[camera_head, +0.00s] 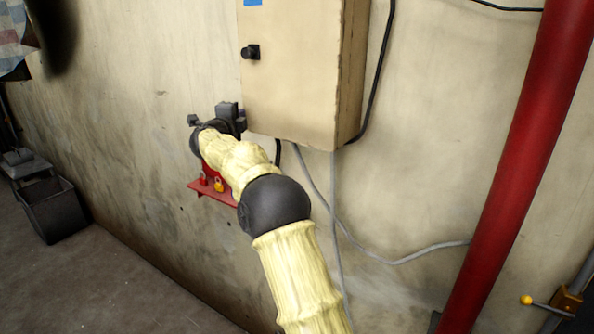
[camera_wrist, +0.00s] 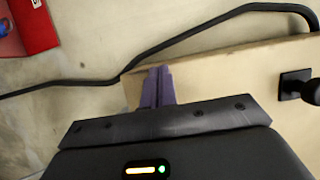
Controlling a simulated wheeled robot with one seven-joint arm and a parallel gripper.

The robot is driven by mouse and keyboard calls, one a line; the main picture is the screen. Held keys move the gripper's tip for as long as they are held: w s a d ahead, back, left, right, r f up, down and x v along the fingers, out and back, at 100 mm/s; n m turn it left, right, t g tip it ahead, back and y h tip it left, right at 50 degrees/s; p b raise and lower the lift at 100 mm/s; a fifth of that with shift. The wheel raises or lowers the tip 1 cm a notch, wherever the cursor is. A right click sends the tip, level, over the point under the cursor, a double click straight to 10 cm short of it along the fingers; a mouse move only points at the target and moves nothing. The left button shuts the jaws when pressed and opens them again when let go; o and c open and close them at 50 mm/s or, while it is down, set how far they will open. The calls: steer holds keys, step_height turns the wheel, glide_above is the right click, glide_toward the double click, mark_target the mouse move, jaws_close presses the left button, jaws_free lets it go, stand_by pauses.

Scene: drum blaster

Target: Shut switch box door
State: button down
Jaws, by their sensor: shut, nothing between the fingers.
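The switch box (camera_head: 350,70) is a beige metal cabinet on the wall in the head view. Its door (camera_head: 295,85) is the broad front face, with a black knob (camera_head: 251,52) near its left edge. The door and knob (camera_wrist: 298,85) also show in the wrist view. The door looks close to flush, but I cannot tell whether a gap is left. My gripper (camera_wrist: 157,88) is shut and empty, its purple fingers together over a corner of the beige panel (camera_wrist: 230,75). I cannot tell whether they touch it. In the head view my gripper is by the box's lower left corner.
A red bracket (camera_head: 201,187) with small padlocks is on the wall below my wrist. A black cable (camera_head: 377,75) and a grey cable (camera_head: 410,257) run along the wall. A red pipe (camera_head: 520,150) stands at right. A dark bin (camera_head: 55,210) is on the floor at left.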

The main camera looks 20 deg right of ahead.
steer(key=s+a+b, duration=0.5)
steer(key=s+a, duration=0.3)
steer(key=a, duration=0.3)
steer(key=shift+a+b, duration=0.2)
steer(key=shift+b, duration=0.1)
steer(key=shift+s, duration=0.1)
